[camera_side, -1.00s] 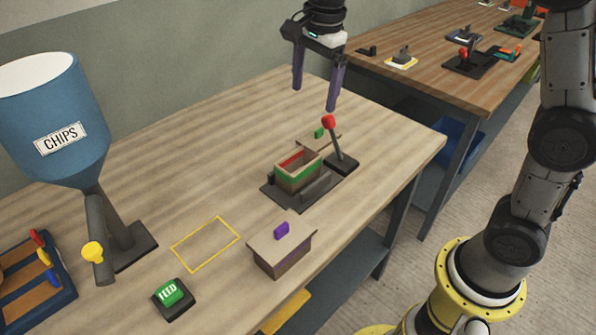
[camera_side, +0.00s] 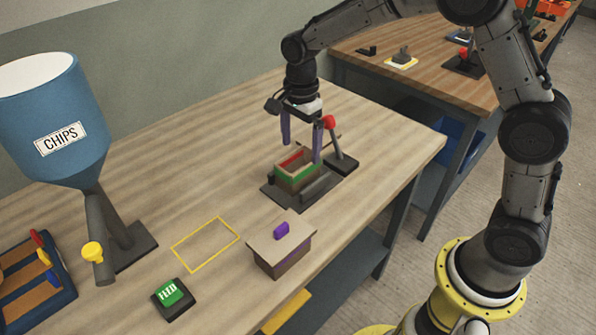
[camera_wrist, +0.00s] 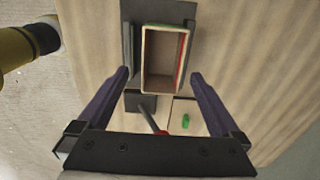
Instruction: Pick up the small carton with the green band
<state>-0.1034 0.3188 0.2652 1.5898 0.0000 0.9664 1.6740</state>
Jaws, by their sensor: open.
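The small open-topped carton with the green band (camera_side: 296,178) stands upright in a dark fixture on the bench, with red showing on its inner wall. In the wrist view the carton (camera_wrist: 163,62) is empty, its open top facing the camera. My gripper (camera_side: 302,150) is open, pointing down just above the carton's far side. In the wrist view my gripper's fingers (camera_wrist: 160,74) appear on either side of the carton, with gaps to both walls. Nothing is between the fingers.
A red-knobbed lever (camera_side: 329,123) stands close behind the carton. A pale lid with a green knob (camera_wrist: 186,119) lies near it, mostly hidden in the side view. A lidded box with a purple knob (camera_side: 282,243), a green FEED button (camera_side: 170,293) and a blue CHIPS hopper (camera_side: 55,115) stand nearer.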

